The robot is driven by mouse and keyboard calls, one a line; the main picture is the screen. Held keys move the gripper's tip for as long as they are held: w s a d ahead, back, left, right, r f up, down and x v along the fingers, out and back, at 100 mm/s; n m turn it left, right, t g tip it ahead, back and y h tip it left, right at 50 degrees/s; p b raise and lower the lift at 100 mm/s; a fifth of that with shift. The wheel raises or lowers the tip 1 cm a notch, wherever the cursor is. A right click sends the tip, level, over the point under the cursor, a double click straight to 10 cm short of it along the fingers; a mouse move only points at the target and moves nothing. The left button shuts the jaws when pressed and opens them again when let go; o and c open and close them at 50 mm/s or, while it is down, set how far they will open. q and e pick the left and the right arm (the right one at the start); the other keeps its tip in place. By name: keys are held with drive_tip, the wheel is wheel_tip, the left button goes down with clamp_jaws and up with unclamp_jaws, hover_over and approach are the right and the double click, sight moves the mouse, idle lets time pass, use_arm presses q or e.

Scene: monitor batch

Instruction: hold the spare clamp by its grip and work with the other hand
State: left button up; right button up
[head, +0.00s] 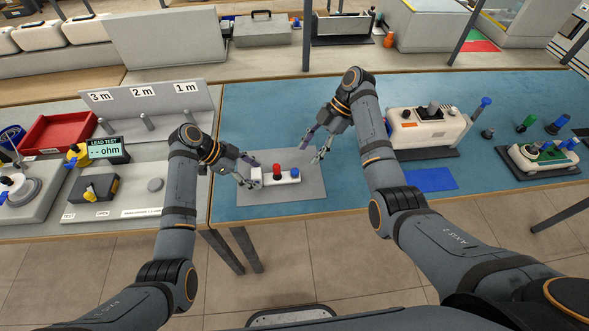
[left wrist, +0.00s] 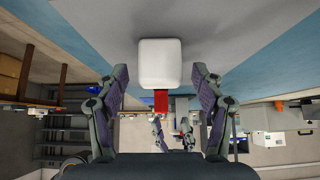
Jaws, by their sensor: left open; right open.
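A small white device (head: 290,178) with a red knob (head: 276,169) and a blue knob (head: 295,172) lies on a grey mat (head: 310,190). I cannot tell for sure whether it is the spare clamp. My left gripper (head: 252,173) is open at the device's left end. In the left wrist view, the device's white end (left wrist: 160,62) sits between the spread fingers, with gaps on both sides, and red (left wrist: 161,101) shows behind it. My right gripper (head: 312,150) is open and empty, above and right of the device.
A larger white unit (head: 405,133) with a blue post stands right, beyond my right arm. A green-topped unit (head: 545,155) stands farther right. A lead tester (head: 107,150) and red tray (head: 58,132) are on the left bench. The blue table top (head: 260,120) is clear behind the mat.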

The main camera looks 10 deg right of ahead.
use_arm(q)
drive_tip(key=v, duration=1.1)
drive_tip(key=shift+a+r, duration=0.25)
drive_tip(key=shift+r, duration=0.05)
